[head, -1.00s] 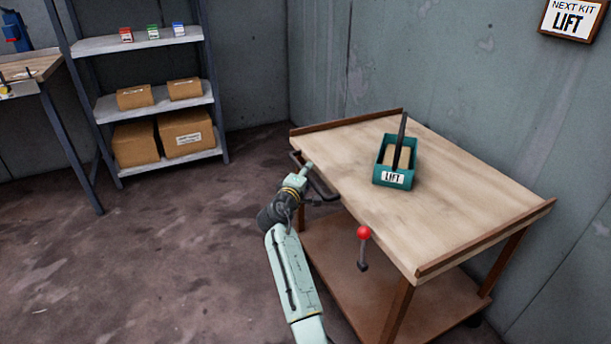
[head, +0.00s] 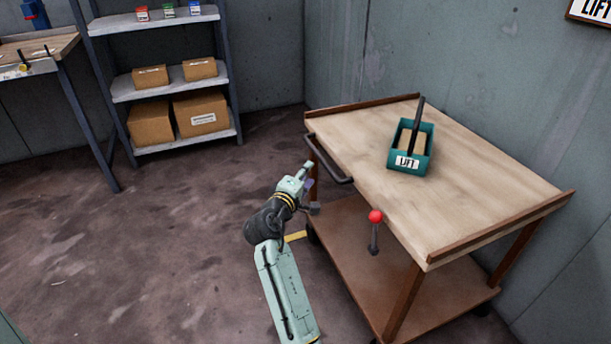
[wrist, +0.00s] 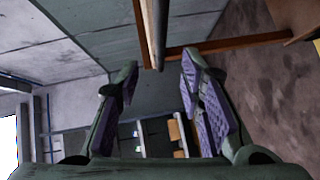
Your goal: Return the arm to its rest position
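My gripper (head: 309,184) is at the end of my pale green arm, at the cart's near left corner, just left of the dark push handle (head: 328,160). In the wrist view its two purple-padded fingers (wrist: 160,95) are spread apart with nothing between them. The cart's edge shows beyond and above the fingers there. In the head view the gripper appears clear of the handle, though the gap is hard to judge.
A shelf unit (head: 165,82) with boxes and a workbench (head: 40,50) stand at the back left. The floor on the left is clear.

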